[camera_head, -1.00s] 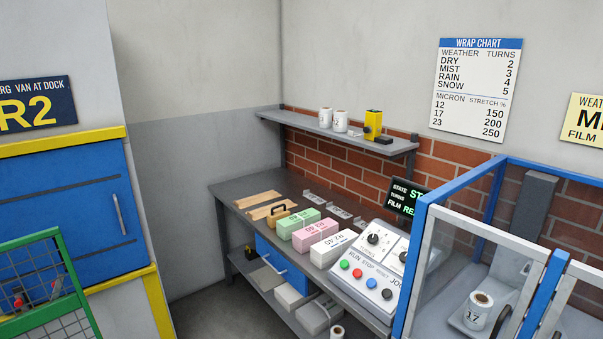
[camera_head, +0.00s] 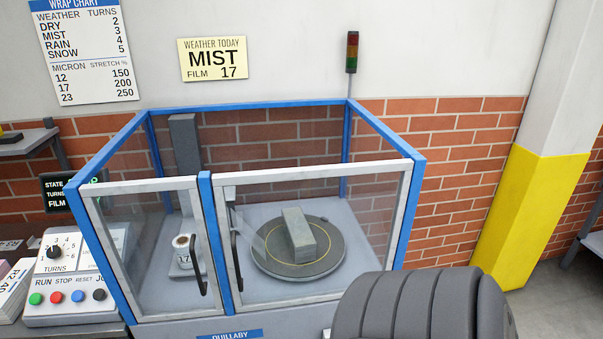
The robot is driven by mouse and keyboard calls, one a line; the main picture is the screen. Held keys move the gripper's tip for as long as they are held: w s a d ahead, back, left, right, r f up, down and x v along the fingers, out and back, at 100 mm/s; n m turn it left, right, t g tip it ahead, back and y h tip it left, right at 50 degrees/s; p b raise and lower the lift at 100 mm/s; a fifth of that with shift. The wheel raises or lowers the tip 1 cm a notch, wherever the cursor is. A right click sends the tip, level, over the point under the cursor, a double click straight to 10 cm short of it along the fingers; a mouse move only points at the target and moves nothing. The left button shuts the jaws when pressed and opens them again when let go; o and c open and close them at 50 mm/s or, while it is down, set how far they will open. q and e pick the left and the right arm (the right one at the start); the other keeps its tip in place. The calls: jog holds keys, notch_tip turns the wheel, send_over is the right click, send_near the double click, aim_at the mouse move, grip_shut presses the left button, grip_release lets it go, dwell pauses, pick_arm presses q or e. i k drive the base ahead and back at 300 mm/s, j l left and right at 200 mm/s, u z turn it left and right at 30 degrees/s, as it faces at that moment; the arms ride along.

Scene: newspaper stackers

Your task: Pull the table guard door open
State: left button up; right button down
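The table guard door (camera_head: 318,171) is the wide clear panel in a white frame on the right front of the blue-framed enclosure. It looks shut. Its dark upright handle (camera_head: 237,262) is at its left edge, beside the blue middle post. Behind it a grey stack (camera_head: 299,234) sits on a round dark turntable (camera_head: 266,270) with a yellow ring. A narrower door (camera_head: 137,186) with its own dark handle (camera_head: 198,264) is on the left and looks shut. A dark ribbed part of my arm fills the bottom right. Neither gripper shows.
A film roll marked 17 (camera_head: 183,256) stands behind the narrower door. A control panel (camera_head: 72,290) with coloured buttons is at the left. A yellow-based pillar (camera_head: 527,215) is at the right. A signal light (camera_head: 352,52) rises behind the enclosure.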

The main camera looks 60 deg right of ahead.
aim_at(406, 166)
jog(key=z, duration=2.05)
